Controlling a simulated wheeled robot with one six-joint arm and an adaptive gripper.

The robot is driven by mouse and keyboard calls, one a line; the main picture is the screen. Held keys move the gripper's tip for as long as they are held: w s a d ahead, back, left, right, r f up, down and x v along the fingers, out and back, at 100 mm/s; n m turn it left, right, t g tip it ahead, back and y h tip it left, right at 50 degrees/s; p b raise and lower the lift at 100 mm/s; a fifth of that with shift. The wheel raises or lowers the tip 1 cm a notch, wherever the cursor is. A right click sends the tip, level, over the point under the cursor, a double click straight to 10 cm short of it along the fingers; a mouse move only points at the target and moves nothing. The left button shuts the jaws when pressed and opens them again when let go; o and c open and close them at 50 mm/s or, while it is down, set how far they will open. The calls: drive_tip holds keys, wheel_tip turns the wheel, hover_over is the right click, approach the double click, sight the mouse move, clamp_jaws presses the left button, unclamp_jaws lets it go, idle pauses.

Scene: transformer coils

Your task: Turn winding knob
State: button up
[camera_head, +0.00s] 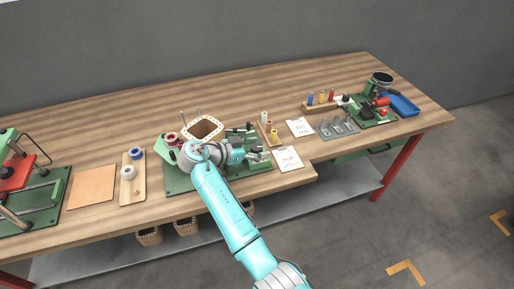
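A green-based winding fixture (178,184) stands at the middle of the bench, partly hidden by my arm. A square wooden coil form (204,127) with dotted edges sits tilted on it. A small round red part (172,137) shows at its left end; I cannot tell if this is the winding knob. My gripper (262,156) reaches over the right part of the fixture, pointing right, beside dark upright parts (249,132). Its fingers are too small to tell open from shut, and I cannot tell if it touches anything.
Left are a red and green press (18,176), a tan sheet (92,187) and a board with wire spools (129,172). Right are a small spool rack (265,120), paper cards (287,158), a coloured-peg rack (320,106), another green machine (376,108) and a blue tray (402,105).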

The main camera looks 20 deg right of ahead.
sight(252, 149)
drive_tip(key=shift+r, duration=0.1)
drive_tip(key=shift+v, duration=3.7)
drive_tip(key=shift+s+a, duration=0.1)
drive_tip(key=shift+s, duration=0.05)
